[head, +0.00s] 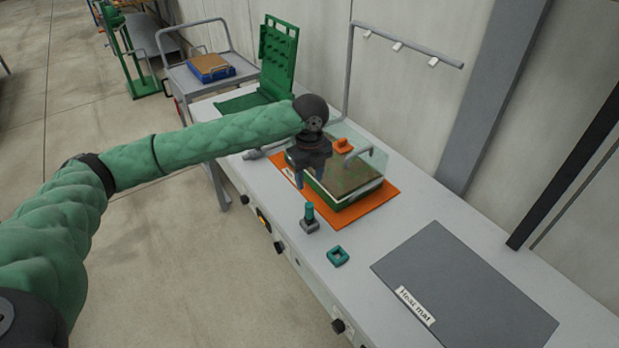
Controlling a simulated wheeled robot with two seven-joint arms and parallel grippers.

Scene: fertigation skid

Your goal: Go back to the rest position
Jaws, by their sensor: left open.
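My left arm, in a green quilted sleeve, reaches in from the left across the bench (400,212). My left gripper (300,180) is open and points down over the left edge of an orange mat (370,207). It is beside a clear-walled box with a green base (352,198), and covers part of it. I see nothing between its fingers. Whether it touches the box I cannot tell. My right gripper is not in view.
A small teal-topped part (309,214) and a teal square ring (338,256) stand near the front edge. A grey heat mat (462,290) lies at the right. A green rack (278,55) and a trolley (200,80) are behind. A bent pole (348,75) rises at the back.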

